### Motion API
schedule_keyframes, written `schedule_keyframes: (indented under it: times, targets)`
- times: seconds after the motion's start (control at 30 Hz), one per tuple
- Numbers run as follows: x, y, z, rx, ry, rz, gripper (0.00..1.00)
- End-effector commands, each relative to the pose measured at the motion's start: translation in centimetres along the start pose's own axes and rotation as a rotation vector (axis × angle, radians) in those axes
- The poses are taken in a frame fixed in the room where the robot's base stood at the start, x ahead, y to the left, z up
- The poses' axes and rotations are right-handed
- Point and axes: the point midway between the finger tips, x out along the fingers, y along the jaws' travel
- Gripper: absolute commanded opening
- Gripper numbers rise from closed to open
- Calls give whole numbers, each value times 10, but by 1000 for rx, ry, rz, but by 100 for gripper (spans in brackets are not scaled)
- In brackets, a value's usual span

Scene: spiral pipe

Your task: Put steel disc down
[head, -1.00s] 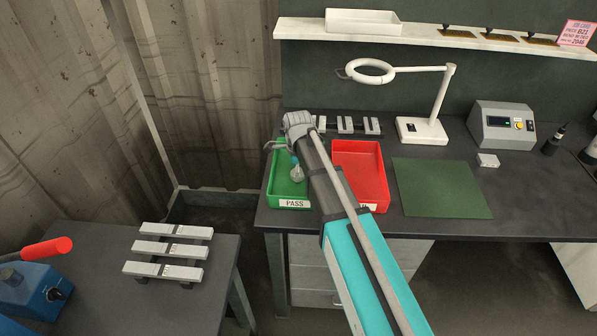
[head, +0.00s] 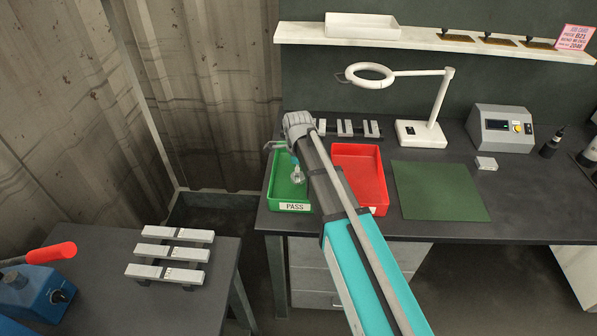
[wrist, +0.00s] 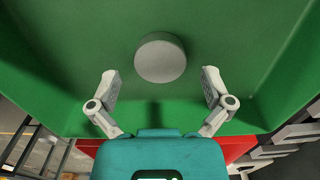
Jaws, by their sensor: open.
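The steel disc (wrist: 161,58) is a plain grey round piece on the floor of the green tray in the wrist view. The green tray (head: 291,207), labelled PASS, stands on the dark bench in the head view. My gripper (wrist: 160,76) is open, with one finger on each side below the disc in the wrist view and a gap between each finger and the disc. In the head view my gripper (head: 297,175) is small and points down into the green tray. I cannot make out the disc separately there.
A red tray (head: 374,174) stands right of the green one, partly behind my arm. A rack of grey blocks (head: 345,128) and a ring lamp (head: 420,134) are behind. A green mat (head: 440,190) lies clear at right. More grey blocks (head: 168,254) are on the left bench.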

Motion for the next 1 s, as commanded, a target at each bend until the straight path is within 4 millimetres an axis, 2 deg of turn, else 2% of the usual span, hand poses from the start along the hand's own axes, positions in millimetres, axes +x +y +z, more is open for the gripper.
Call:
schedule_keyframes:
  times: [0.03, 1.0]
  targets:
    - [-8, 0, 0, 0, 0, 0, 100]
    - [-89, 0, 0, 1, 0, 0, 100]
